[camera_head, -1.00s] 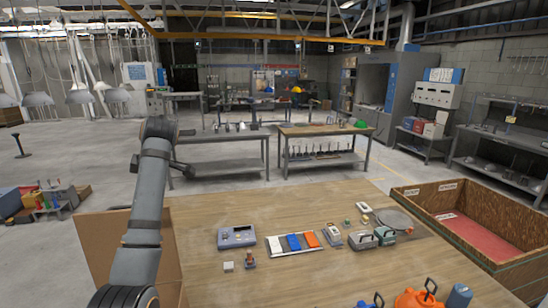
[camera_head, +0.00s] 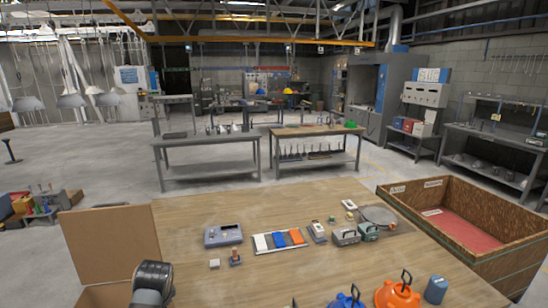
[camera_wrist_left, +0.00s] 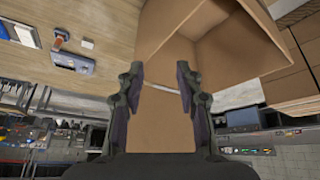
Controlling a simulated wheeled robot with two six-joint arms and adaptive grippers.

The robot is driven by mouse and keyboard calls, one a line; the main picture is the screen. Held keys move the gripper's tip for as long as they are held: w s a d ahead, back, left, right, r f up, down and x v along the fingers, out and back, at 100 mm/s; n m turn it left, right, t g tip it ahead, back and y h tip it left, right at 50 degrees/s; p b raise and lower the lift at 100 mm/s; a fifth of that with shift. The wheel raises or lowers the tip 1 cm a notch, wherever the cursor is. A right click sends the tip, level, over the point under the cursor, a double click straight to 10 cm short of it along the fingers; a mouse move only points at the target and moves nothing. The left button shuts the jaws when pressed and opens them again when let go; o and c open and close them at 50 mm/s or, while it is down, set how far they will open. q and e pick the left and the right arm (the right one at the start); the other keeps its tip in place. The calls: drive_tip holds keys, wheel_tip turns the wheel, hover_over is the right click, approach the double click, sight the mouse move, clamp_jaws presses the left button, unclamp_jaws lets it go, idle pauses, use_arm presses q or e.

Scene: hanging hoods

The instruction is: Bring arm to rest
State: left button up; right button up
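My left arm (camera_head: 152,283) shows only as a dark joint at the lower left of the head view, beside a cardboard box (camera_head: 112,240) with a raised flap. Its gripper is hidden there. In the left wrist view my left gripper (camera_wrist_left: 160,88) is open, its two dark fingers apart with nothing seen held between them. The cardboard box (camera_wrist_left: 235,45) fills the middle behind the fingers; I cannot tell whether they touch it. My right arm and gripper are not in view.
The wooden table (camera_head: 190,285) carries a grey-blue device (camera_head: 223,235), a tray with blue and orange pieces (camera_head: 280,240), and orange (camera_head: 398,294) and blue containers at the front. A wooden crate (camera_head: 455,215) stands at the right. The table's left front is mostly clear.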

use_arm(q)
drive_tip(key=s+d+f+m+h, duration=0.1)
drive_tip(key=s+d+f+m, duration=0.15)
drive_tip(key=s, duration=0.45)
drive_tip(key=s+d+f+m+h, duration=0.1)
drive_tip(key=s+d+f+m, duration=0.2)
drive_tip(key=s, duration=0.4)
drive_tip(key=s+d+f+m+h, duration=0.1)
drive_tip(key=s+f+m, duration=0.2)
drive_tip(key=s+m, duration=0.35)
drive_tip(key=s+a+f+n+g+b, duration=0.1)
drive_tip(key=s+f+b, duration=0.15)
drive_tip(key=f, duration=1.25)
drive_tip(key=s+a+f+n+g+b, duration=0.1)
drive_tip(key=a+f+b, duration=0.15)
drive_tip(key=f, duration=1.35)
drive_tip(key=s+f+b, duration=0.5)
drive_tip(key=s+f, duration=1.3)
drive_tip(key=f, duration=0.4)
drive_tip(key=shift+s+a+g+b, duration=0.25)
drive_tip(key=shift+s+g+b, duration=0.05)
drive_tip(key=shift+g+b, duration=0.1)
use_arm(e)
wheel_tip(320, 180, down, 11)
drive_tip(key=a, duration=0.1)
use_arm(q)
drive_tip(key=shift+f, duration=0.1)
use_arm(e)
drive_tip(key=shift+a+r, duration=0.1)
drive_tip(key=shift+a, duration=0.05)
